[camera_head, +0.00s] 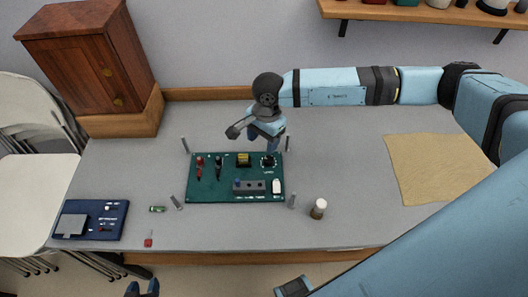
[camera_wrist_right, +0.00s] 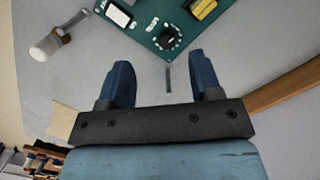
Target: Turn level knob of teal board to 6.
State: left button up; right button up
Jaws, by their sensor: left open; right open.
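The teal board (camera_head: 212,190) lies on the grey table between several short metal posts. Its black level knob (camera_head: 268,161) is at its far right corner; in the right wrist view the round knob (camera_wrist_right: 170,39) has a white dial scale around it, with numbers too small to read. My right gripper (camera_head: 266,145) is just beyond that corner. In its wrist view the gripper (camera_wrist_right: 164,78) is open and empty, with the knob ahead of the gap between its fingers and apart from them. My left gripper (camera_head: 142,288) is open at the bottom edge, off the table's front.
A blue board (camera_head: 97,231) with a grey block lies at the front left. A small white-capped bottle (camera_head: 318,209) stands right of the teal board. A green cylinder (camera_head: 157,209) and red piece (camera_head: 148,241) lie nearby. A tan mat (camera_head: 432,168) covers the right; a wooden cabinet (camera_head: 85,62) stands back left.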

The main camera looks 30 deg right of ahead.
aim_at(269, 159)
jog(key=shift+t+h, duration=0.3)
jog(key=shift+h, duration=0.3)
jog(key=d+f, duration=0.1)
jog(key=f, duration=0.3)
jog(key=w+d+f, duration=0.1)
jog(key=f, duration=0.3)
jog(key=d+f, duration=0.1)
jog(key=f, duration=0.4)
jog(key=shift+w+f+p, duration=0.1)
jog(key=shift+w+p, duration=0.2)
jog(key=shift+w, duration=0.05)
jog(key=c, duration=0.9)
